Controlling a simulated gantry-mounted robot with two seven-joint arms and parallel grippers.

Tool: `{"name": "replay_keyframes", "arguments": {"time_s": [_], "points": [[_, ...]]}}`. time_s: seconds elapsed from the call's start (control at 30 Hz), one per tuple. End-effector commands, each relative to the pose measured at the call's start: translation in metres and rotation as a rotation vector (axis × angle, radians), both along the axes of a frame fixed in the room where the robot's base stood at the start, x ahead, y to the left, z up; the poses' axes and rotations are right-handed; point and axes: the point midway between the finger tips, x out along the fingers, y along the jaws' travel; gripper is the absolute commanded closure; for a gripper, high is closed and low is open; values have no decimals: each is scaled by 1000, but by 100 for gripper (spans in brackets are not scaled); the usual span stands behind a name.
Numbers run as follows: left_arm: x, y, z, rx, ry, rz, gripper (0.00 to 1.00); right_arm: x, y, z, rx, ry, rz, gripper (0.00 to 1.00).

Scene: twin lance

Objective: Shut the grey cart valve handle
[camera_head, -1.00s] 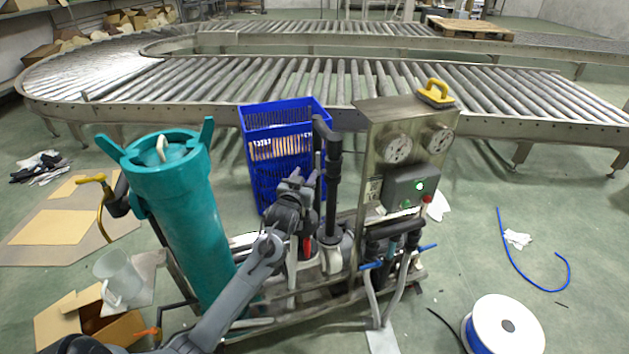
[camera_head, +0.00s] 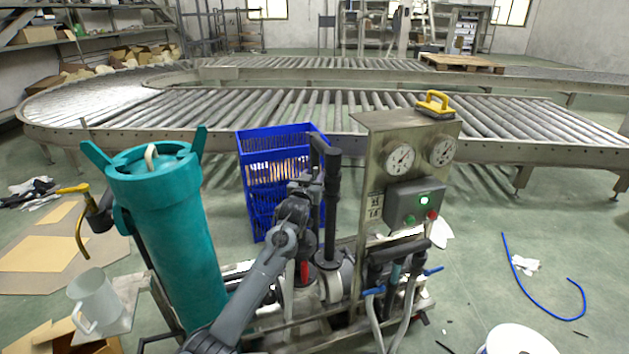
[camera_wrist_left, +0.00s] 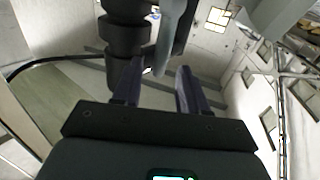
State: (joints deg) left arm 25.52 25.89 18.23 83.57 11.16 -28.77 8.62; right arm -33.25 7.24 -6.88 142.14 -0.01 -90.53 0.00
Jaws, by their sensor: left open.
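My left gripper (camera_head: 312,180) is beside the upper part of the black vertical pipe (camera_head: 331,205) on the cart. In the left wrist view, my left gripper (camera_wrist_left: 157,72) has its two dark fingers apart with nothing held between them. A pale grey lever (camera_wrist_left: 167,38), which looks like the valve handle, hangs just beyond the fingertips, next to black pipe fittings (camera_wrist_left: 122,42). I cannot tell whether the fingers touch it. In the head view my gripper and wrist cover this spot, and I cannot make the handle out. My right gripper is not in view.
A tall teal canister (camera_head: 170,230) stands on the cart's left. A steel gauge panel (camera_head: 372,150) with a grey switch box (camera_head: 414,203) rises on the right. A blue crate (camera_head: 262,185) stands behind. A roller conveyor (camera_head: 500,122) crosses the back.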

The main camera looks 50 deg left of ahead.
Motion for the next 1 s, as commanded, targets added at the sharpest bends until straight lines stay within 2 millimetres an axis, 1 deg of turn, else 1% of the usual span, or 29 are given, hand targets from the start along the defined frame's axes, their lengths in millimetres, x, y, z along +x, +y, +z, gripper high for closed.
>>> {"name": "replay_keyframes", "arguments": {"time_s": [0.03, 0.2, 0.6, 0.87, 0.9, 1.0], "points": [[5, 3, -2, -1, -1, 0, 57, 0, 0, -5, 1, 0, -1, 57], [14, 11, -1, 1, -1, 0, 57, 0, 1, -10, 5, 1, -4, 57], [17, 13, 0, 0, 0, 0, 57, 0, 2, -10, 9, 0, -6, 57], [16, 13, 0, 0, 0, 0, 97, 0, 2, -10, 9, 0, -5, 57], [16, 13, 0, 0, 0, 0, 100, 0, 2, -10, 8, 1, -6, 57], [16, 13, 0, 0, 0, 0, 100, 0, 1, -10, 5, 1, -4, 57]]}}
